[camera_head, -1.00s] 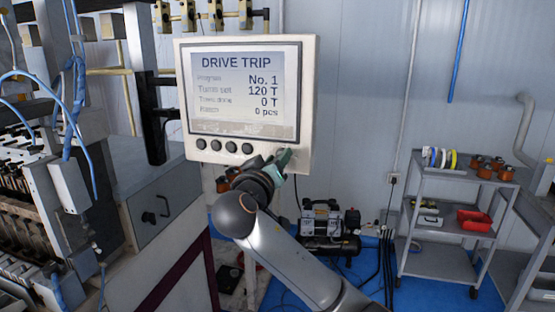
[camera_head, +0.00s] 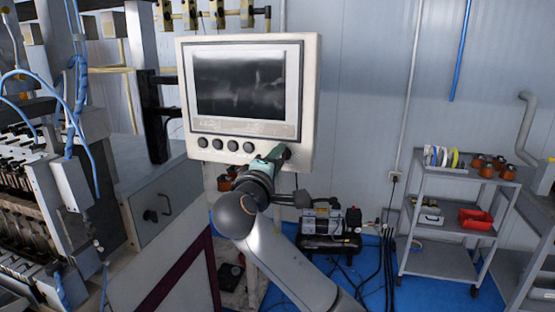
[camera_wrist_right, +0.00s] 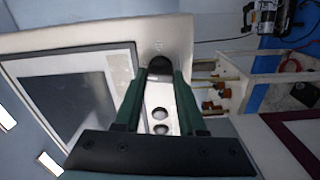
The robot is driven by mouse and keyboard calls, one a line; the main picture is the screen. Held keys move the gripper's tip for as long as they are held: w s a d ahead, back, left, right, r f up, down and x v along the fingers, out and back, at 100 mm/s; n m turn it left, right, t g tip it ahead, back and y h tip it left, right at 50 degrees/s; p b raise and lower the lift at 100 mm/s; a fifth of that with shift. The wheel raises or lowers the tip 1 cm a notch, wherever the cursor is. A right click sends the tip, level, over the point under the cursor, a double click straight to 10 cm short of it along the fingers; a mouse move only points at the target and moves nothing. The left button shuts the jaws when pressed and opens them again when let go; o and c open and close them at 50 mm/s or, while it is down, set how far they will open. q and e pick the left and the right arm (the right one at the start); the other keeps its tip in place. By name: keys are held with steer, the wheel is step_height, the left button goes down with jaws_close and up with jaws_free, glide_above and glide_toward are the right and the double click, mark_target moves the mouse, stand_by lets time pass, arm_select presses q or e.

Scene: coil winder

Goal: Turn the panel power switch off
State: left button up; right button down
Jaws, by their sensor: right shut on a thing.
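The control panel (camera_head: 306,110) is a cream box with a dark, blank screen (camera_head: 240,82). A row of several dark round buttons (camera_head: 217,144) runs below the screen. My right gripper (camera_head: 277,154) is at the panel's lower right corner. In the right wrist view its green fingers (camera_wrist_right: 160,73) are shut on the dark power switch knob (camera_wrist_right: 160,63). The fingers partly hide the knob, so its exact angle is hard to tell. Two of the buttons (camera_wrist_right: 160,114) show between the fingers. My left gripper is not in view.
A machine with a grey cabinet (camera_head: 155,200) stands left of the panel. A compressor (camera_head: 328,240) sits on the floor behind my right arm. A grey trolley (camera_head: 455,185) with spools and a red bin (camera_head: 475,219) stands at the right.

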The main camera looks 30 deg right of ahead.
steer(key=shift+f+n, duration=0.1)
steer(key=shift+n, duration=0.7)
steer(key=shift+c, duration=2.4)
jaws_free()
steer(key=b+v, duration=0.2)
steer(key=v, duration=1)
steer(key=shift+s+a, duration=0.15)
steer(key=shift+a, duration=0.1)
